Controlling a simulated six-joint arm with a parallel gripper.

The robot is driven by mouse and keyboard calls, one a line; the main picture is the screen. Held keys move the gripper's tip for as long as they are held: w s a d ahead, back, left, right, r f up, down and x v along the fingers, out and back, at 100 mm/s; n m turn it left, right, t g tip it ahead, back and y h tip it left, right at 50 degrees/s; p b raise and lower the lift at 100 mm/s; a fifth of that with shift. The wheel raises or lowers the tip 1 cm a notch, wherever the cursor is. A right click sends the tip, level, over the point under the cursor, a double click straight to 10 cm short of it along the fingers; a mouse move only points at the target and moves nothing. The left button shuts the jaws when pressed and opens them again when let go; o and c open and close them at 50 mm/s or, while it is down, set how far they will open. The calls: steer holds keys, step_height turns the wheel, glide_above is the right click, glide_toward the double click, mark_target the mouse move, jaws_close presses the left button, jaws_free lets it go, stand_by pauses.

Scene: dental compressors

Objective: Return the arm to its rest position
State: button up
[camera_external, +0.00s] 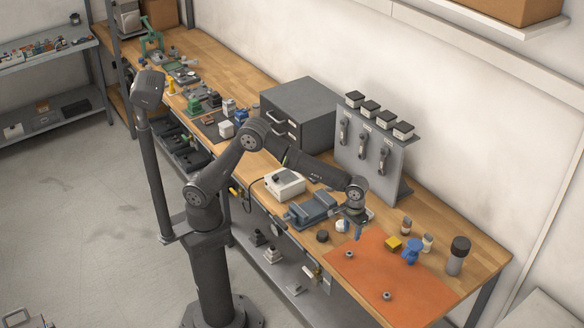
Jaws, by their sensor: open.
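My gripper (350,228) points down at the end of my extended arm, low over the workbench (480,252). Its jaws are open, with no object visible between them. It is just right of a blue-grey vise (312,209) and at the back left edge of an orange mat (395,275). The fingertips are small here, and I cannot tell whether they touch anything. My arm bends at a high elbow and reaches right from its dark column.
Two small metal rings (387,296) lie on the mat. A yellow block (393,243), a blue part (412,251) and a dark-capped cylinder (458,256) stand right. A tool panel (375,150), grey drawer cabinet (300,112) and white box (285,184) stand near my arm.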

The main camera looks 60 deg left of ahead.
mark_target(350, 254)
step_height(350, 254, down, 11)
steer(key=shift+f, duration=0.15)
steer(key=shift+r, duration=1.95)
steer(key=shift+f, duration=0.15)
